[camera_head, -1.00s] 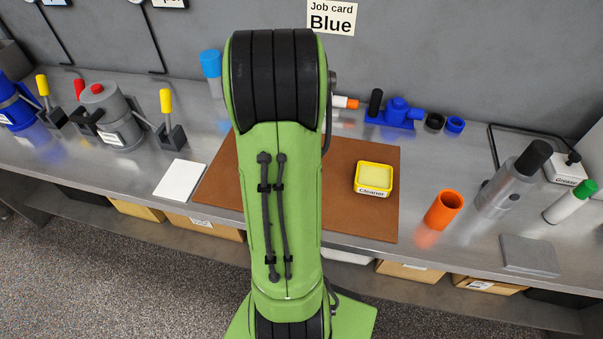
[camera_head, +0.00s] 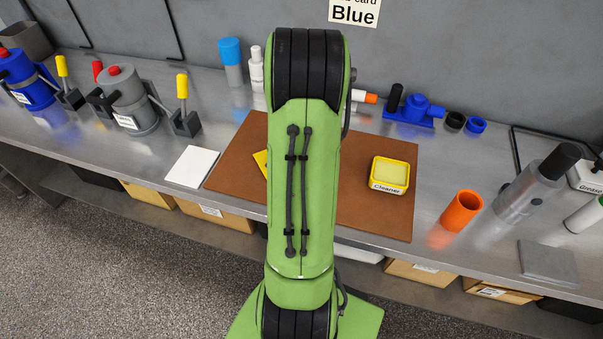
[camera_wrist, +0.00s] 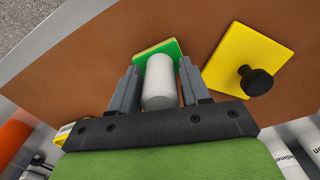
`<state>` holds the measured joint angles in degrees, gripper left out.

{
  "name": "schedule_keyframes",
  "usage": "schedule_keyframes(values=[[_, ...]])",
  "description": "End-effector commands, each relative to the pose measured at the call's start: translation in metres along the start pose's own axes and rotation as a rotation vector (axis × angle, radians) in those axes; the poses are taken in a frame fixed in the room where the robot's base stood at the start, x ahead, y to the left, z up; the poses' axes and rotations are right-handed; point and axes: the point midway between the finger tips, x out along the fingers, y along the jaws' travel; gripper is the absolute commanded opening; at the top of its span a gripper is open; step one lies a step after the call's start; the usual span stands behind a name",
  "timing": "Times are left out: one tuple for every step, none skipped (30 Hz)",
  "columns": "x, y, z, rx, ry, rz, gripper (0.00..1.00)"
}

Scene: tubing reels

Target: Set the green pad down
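The green pad (camera_wrist: 152,54) shows in the wrist view as a thin square with a pale handle (camera_wrist: 160,85). My gripper (camera_wrist: 158,80) has one finger on each side of this handle and appears shut on it. The pad is over the brown mat (camera_wrist: 105,45); I cannot tell whether it touches it. In the head view my green arm hides the gripper and the green pad. The mat also shows there (camera_head: 345,205).
A yellow pad (camera_wrist: 250,60) with a black knob lies on the mat beside the green pad. The yellow Cleaner tray (camera_head: 389,188) stands on the mat's right part. A white tile (camera_head: 192,166) lies left of the mat. An orange cup (camera_head: 461,212) stands to the right.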

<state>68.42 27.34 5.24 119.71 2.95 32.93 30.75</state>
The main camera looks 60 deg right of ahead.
Motion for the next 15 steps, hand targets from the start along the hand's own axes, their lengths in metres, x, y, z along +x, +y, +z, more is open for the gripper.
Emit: schedule_keyframes(values=[[-0.001,0.000,0.000,0.000,0.000,0.000,0.55],[-0.001,0.000,0.000,0.000,0.000,0.000,0.59],[-0.001,0.000,0.000,0.000,0.000,0.000,0.60],[-0.001,0.000,0.000,0.000,0.000,0.000,0.60],[-0.001,0.000,0.000,0.000,0.000,0.000,0.60],[-0.001,0.000,0.000,0.000,0.000,0.000,0.60],[-0.001,0.000,0.000,0.000,0.000,0.000,0.60],[-0.001,0.000,0.000,0.000,0.000,0.000,0.60],[-0.001,0.000,0.000,0.000,0.000,0.000,0.60],[-0.001,0.000,0.000,0.000,0.000,0.000,0.60],[-0.003,0.000,0.000,0.000,0.000,0.000,0.60],[-0.006,0.000,0.000,0.000,0.000,0.000,0.60],[-0.010,0.000,-0.001,0.000,0.002,-0.002,0.60],[-0.015,-0.001,-0.001,0.000,0.005,-0.003,0.60],[-0.025,-0.001,-0.001,0.000,0.006,-0.003,0.60]])
